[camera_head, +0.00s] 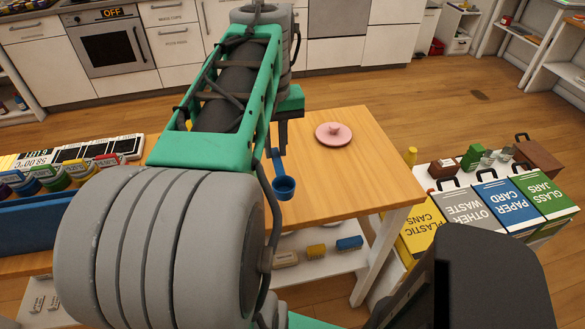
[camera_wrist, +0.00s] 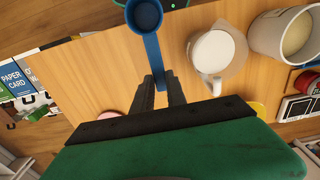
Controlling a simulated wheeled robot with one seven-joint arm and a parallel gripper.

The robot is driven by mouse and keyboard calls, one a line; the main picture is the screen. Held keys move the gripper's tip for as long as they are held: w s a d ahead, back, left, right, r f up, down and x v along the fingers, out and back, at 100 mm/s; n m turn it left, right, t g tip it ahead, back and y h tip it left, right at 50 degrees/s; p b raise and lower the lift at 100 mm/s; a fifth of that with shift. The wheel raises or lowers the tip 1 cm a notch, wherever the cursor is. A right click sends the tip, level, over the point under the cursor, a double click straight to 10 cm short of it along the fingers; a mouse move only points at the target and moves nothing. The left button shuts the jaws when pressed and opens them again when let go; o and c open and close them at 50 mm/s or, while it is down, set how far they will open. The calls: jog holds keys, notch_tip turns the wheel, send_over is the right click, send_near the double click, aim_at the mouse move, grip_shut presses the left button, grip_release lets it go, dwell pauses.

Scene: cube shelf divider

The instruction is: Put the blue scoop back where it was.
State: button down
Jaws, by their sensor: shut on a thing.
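The blue scoop (camera_head: 284,188) has a round cup and a long straight handle. My gripper (camera_head: 281,140) is shut on the end of its handle, near the right end of the wooden table (camera_head: 340,190). In the wrist view the handle of the scoop (camera_wrist: 144,15) lies between the two dark fingers of my gripper (camera_wrist: 159,80), with the cup pointing away from them. The cup is empty as far as I see. The gap between scoop and table cannot be judged. My arm hides much of the table in the head view.
A pink lid (camera_head: 333,133) lies on the table. In the wrist view a white jug (camera_wrist: 212,55) and a larger pale container (camera_wrist: 285,35) stand beside the scoop. Labelled waste bins (camera_head: 480,205) stand right of the table. Coloured containers (camera_head: 50,176) line the left.

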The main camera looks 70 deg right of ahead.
jog(key=d+f, duration=0.4)
jog(key=d, duration=0.1)
jog(key=d+f, duration=0.2)
jog(key=shift+s+d+f, duration=0.25)
jog(key=shift+s+f, duration=0.1)
jog(key=f, duration=0.3)
jog(key=shift+d+p, duration=0.25)
jog(key=shift+p, duration=0.05)
jog(key=shift+f, duration=0.35)
jog(key=shift+f, duration=0.2)
jog(key=c, duration=1.3)
grip_release()
jog(key=shift+c, duration=0.2)
jog(key=shift+r, duration=0.1)
notch_tip(320, 180, up, 12)
jog(key=shift+r, duration=0.15)
